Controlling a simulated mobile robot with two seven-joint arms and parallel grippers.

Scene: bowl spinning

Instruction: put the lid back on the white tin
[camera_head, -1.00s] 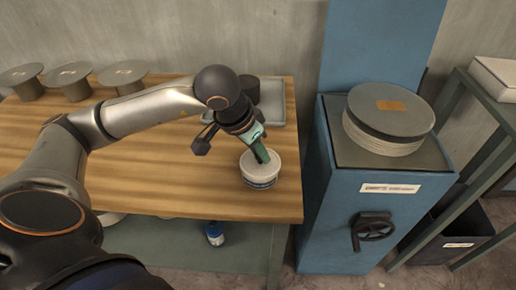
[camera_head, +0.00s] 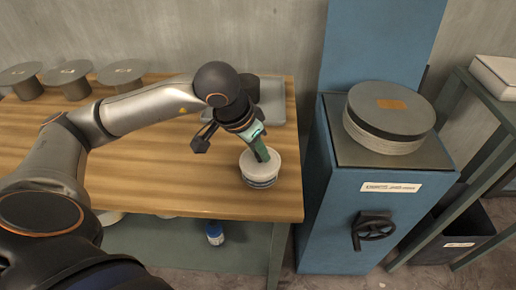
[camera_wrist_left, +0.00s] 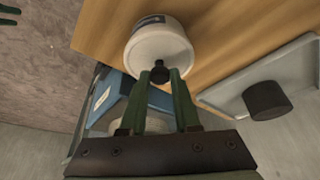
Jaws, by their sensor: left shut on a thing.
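The white tin (camera_head: 262,181) stands upright near the right end of the wooden table, with a dark band around its side. Its pale lid (camera_head: 258,160) is on top; in the left wrist view the lid (camera_wrist_left: 160,48) looks level with the tin's rim. My left gripper (camera_head: 262,155) points down at the lid from above. In the left wrist view its green fingers are shut on the lid's dark knob (camera_wrist_left: 159,72). Two green fingertips of my right gripper (camera_wrist_left: 9,15) show at the upper left corner of that view, apart from each other.
A grey tray (camera_head: 271,113) with a dark cylinder (camera_wrist_left: 267,100) lies behind the tin. Several grey round-topped stands (camera_head: 122,73) are at the back left. A blue cabinet (camera_head: 340,210) bears a stack of discs (camera_head: 390,110). A blue-and-white bottle (camera_head: 215,234) is below the table.

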